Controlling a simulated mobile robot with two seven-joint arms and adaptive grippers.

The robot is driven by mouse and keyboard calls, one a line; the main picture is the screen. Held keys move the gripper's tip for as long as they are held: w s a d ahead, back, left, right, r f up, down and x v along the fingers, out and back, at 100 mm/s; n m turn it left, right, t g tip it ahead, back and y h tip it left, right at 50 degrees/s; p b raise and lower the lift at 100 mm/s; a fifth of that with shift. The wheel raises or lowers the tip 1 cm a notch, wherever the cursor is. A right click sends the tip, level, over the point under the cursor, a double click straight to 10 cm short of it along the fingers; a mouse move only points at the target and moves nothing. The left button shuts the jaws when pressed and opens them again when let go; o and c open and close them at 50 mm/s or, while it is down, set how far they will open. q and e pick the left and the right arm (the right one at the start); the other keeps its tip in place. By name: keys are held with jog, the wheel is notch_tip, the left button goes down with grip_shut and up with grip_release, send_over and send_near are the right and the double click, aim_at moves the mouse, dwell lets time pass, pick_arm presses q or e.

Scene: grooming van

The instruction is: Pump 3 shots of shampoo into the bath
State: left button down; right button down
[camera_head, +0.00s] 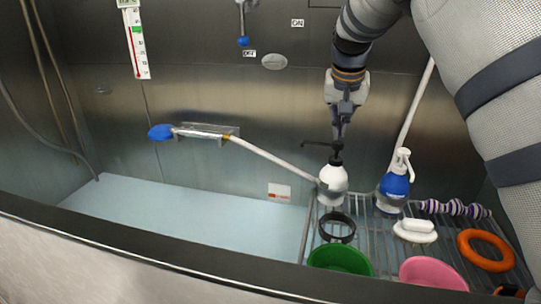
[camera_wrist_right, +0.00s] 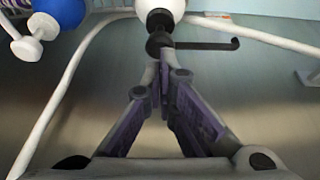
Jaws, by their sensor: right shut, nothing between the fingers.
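A white bottle with a black pump top (camera_head: 333,185) stands upright on the wire rack at the bath's right end. Its long black spout points left toward the bath (camera_head: 185,215). My right gripper (camera_head: 338,138) is shut and empty, fingertips down at the pump head. In the right wrist view the shut fingertips (camera_wrist_right: 164,56) meet at the black pump head (camera_wrist_right: 158,42); I cannot tell whether they touch it. A blue bottle with a white pump (camera_head: 396,185) stands to the right. I cannot read either label. My left gripper is not in view.
The wire rack (camera_head: 364,240) also holds a black ring (camera_head: 337,228), a green bowl (camera_head: 340,259), a pink bowl (camera_head: 432,272), a white brush-like item (camera_head: 415,230) and an orange ring (camera_head: 486,250). A blue-headed sprayer (camera_head: 160,132) with a white hose hangs on the wall.

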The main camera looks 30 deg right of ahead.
aim_at(338, 142)
jog(key=shift+f, duration=0.15)
jog(key=shift+f, duration=1.4)
jog(key=shift+r, duration=1.55)
jog(key=shift+r, duration=0.1)
notch_tip(338, 142, up, 6)
jog(key=shift+f, duration=0.1)
